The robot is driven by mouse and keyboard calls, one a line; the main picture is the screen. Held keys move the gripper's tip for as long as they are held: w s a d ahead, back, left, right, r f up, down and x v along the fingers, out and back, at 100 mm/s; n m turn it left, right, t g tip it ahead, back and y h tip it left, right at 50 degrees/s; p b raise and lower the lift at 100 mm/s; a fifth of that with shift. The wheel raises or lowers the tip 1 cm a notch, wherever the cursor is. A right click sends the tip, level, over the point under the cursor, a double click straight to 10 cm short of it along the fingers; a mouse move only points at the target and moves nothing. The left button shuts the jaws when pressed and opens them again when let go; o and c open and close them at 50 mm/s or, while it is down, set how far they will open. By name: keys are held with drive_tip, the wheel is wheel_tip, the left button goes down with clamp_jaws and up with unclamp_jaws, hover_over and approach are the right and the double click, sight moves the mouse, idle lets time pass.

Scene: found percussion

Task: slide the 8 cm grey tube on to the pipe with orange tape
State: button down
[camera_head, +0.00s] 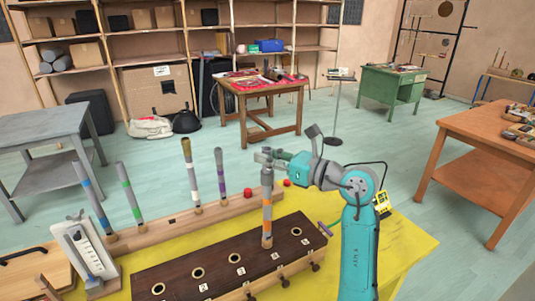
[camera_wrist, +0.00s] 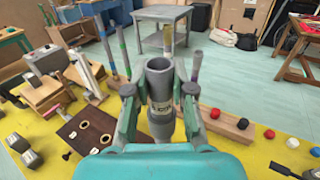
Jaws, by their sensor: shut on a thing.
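The pipe with orange tape (camera_head: 267,228) stands upright in the dark slotted board on the yellow table. My gripper (camera_head: 266,157) is at the upper end of this upright stack. It is shut on the grey tube (camera_head: 266,178), which also shows in the wrist view (camera_wrist: 160,88) as an open-topped, hollow, upright tube with a small label. In the wrist view my gripper's fingers (camera_wrist: 159,102) press on both sides of it. The tube appears in line with the pipe. Its lower end is unclear, so I cannot tell whether it is around the pipe or just above it.
The dark board (camera_head: 205,262) has several empty holes left of the pipe. A red ball (camera_head: 287,183) lies near my arm.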

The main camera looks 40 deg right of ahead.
drive_tip(key=shift+f, duration=0.1)
drive_tip(key=c, duration=0.9)
unclamp_jaws()
drive_tip(key=v, duration=1.2)
drive_tip(key=shift+f, duration=0.1)
